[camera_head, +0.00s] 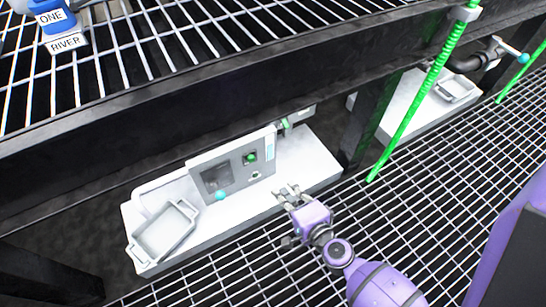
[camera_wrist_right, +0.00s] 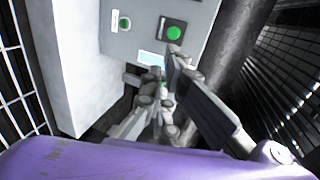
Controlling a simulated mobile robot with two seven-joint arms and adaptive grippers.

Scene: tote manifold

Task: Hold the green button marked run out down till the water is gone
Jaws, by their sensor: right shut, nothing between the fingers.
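A grey control panel (camera_head: 235,166) stands on a white base under the black beam in the head view. It has a green button (camera_head: 250,157) on a dark plate, a smaller round fitting (camera_head: 255,175) below it and a dark window (camera_head: 217,177). In the right wrist view, the dark-plated green button (camera_wrist_right: 174,32) and a smaller green button (camera_wrist_right: 125,23) show. Their markings are too small to read. No water can be made out. My left gripper is out of view.
A grey tray (camera_head: 166,231) lies left of the panel on the white base (camera_head: 315,165). A cyan ball (camera_head: 220,195) is at the panel's lower edge. Green rods (camera_head: 425,90) stand to the right. A black beam (camera_head: 200,110) and wire shelf overhang the panel. Grating lies in front.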

